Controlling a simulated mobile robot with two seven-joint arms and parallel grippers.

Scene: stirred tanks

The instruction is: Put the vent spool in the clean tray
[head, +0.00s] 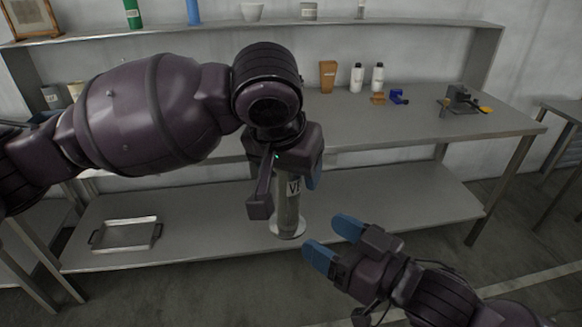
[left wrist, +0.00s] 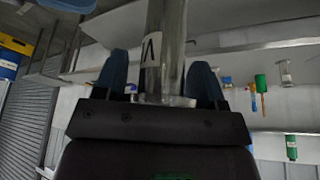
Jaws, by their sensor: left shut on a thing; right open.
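The vent spool (head: 288,213) is a grey metal cylinder with a white label reading "VE" and a round flange at its lower end. My left gripper (head: 290,178) is shut on its upper part and holds it upright in front of the bench. The spool also shows between the blue fingers in the left wrist view (left wrist: 165,50). I cannot tell whether its flange touches the lower shelf. A shallow metal tray with handles (head: 125,247) lies empty on the lower shelf at the left. My right gripper (head: 333,243) is open and empty, lower right of the spool.
The lower shelf (head: 205,225) is bare between tray and spool. The bench top (head: 430,125) above it carries a brown container (head: 328,76), white bottles (head: 357,77), small blue and orange parts and a dark device (head: 460,99). The bench's front edge overhangs the lower shelf.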

